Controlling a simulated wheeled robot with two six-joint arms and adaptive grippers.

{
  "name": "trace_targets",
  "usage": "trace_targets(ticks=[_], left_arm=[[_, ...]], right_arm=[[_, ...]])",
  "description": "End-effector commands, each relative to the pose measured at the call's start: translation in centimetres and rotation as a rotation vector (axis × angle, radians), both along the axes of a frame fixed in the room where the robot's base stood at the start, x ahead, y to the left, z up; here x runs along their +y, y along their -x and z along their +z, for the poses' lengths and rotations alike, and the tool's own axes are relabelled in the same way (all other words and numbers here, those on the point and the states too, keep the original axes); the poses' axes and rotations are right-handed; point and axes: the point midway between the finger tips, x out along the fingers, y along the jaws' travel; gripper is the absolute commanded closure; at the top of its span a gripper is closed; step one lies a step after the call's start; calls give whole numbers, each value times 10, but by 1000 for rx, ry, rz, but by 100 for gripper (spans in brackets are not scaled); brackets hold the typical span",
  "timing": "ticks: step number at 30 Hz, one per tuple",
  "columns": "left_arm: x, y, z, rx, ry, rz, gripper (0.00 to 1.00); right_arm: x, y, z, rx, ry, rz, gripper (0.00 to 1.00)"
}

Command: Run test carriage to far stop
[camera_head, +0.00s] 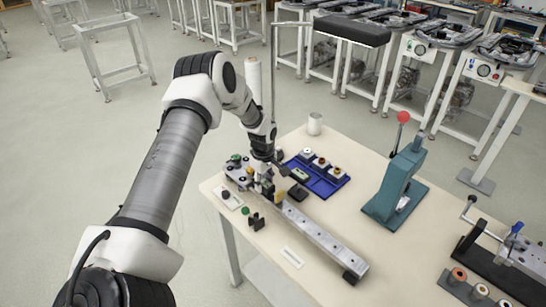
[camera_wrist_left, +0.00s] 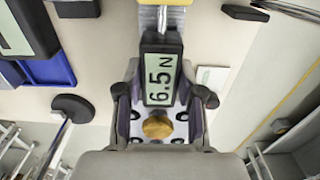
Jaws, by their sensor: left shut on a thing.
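The test carriage sits on a long silver rail (camera_head: 315,232) on the table; my left gripper (camera_head: 275,186) is at its rear left end and hides most of it. In the left wrist view, a dark gauge with a display reading 6.5 N (camera_wrist_left: 162,75) and a brass knob (camera_wrist_left: 157,127) show between the fingers of my left gripper (camera_wrist_left: 163,105). The gripper is shut on the carriage; the exact contact is hard to see. A black stop block (camera_head: 355,273) is at the rail's front right end. My right gripper is not in view.
A blue tray (camera_head: 335,191) with rings stands behind the rail. A teal press (camera_head: 398,180) with a red knob is at right. A small control box (camera_head: 228,199) and a white label (camera_head: 291,257) lie in front. The rail's right part looks clear.

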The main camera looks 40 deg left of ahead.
Motion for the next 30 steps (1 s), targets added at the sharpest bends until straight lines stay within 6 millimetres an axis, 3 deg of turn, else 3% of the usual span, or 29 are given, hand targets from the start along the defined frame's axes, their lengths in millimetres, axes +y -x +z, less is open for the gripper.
trace_targets(ticks=[10,11,12,13,23,26,30], left_arm=[[4,2,-3,6,1,-1,100],[4,2,-3,6,0,-1,59],[4,2,-3,5,1,0,45],[3,2,-3,5,1,0,38],[3,0,1,2,1,0,38],[3,0,12,0,1,0,38],[4,-1,43,-3,2,1,38]], right_arm=[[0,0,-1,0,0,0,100],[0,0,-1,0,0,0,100],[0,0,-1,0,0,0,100],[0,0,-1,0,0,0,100],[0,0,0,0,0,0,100],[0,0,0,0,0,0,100],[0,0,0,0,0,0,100]])
